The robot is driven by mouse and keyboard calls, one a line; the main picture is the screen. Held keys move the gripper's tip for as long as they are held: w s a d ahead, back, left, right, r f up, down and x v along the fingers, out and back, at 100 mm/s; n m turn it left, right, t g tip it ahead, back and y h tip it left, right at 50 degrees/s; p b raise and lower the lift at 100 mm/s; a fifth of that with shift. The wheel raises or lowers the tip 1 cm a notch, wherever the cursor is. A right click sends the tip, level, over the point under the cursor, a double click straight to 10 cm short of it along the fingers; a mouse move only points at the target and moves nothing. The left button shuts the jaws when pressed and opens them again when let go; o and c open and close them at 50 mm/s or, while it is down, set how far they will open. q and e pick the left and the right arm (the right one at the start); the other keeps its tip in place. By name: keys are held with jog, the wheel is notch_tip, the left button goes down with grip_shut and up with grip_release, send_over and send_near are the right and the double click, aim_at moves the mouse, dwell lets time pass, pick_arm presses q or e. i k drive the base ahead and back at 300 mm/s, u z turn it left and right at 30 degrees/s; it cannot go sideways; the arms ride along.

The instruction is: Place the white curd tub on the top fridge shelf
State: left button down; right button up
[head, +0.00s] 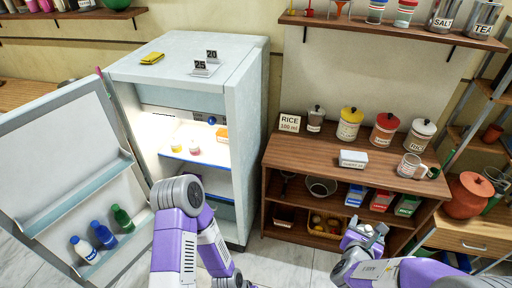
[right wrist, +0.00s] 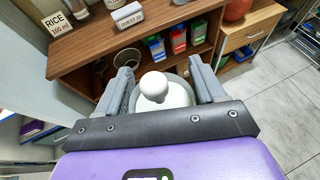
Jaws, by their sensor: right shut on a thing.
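A white tub with a rounded white lid and knob (right wrist: 155,90) is between the fingers of my right gripper (right wrist: 165,92), which is shut on it. In the head view my right gripper (head: 366,232) holds it in front of the wooden shelf unit, well to the right of the fridge. The fridge (head: 247,100) stands with its door (head: 62,165) swung open to the left. Its lit top shelf (head: 208,159) has a blue front edge and carries small yellow and pinkish tubs and an orange box. My left arm shows in front of the fridge; its gripper is out of view.
The wooden unit (head: 330,150) beside the fridge holds several canisters, a white sign block (head: 353,159) and a mug (head: 410,165) on top. Several bottles (head: 104,236) stand in the door rack. The top shelf has bare room near its front edge.

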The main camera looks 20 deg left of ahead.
aim_at(223, 158)
jog(key=u, duration=1.2)
jog(key=i, duration=1.5)
